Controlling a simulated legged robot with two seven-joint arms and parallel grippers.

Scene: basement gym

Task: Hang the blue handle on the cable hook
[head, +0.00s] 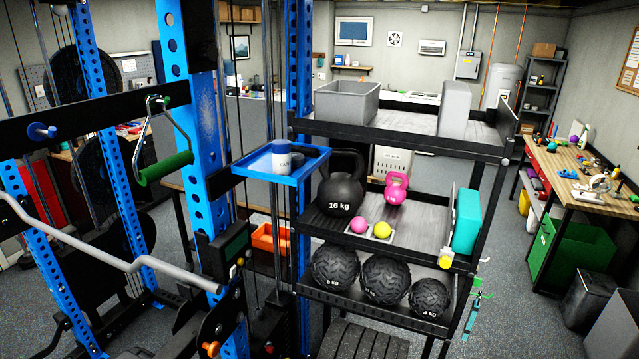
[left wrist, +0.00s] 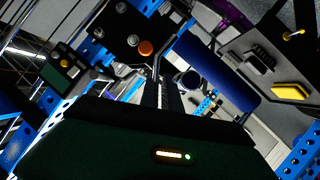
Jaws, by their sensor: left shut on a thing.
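The blue handle (left wrist: 216,72) shows in the left wrist view as a thick dark blue grip, lying slantwise just beyond my left fingers. My left gripper (left wrist: 165,97) is dark, narrow and shut on the handle. The exact contact is in shadow. Neither gripper shows in the head view, and the blue handle cannot be made out there. A similar handle with a green grip (head: 165,168) hangs from the black crossbar at the left. I cannot pick out the cable hook with certainty; thin dark cables run down beside the blue upright.
The blue rack upright (head: 190,110) and a grey curved bar (head: 110,262) crowd the left. A black shelf unit (head: 400,140) bears kettlebells and balls. Open floor lies before the workbench (head: 580,180) at right.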

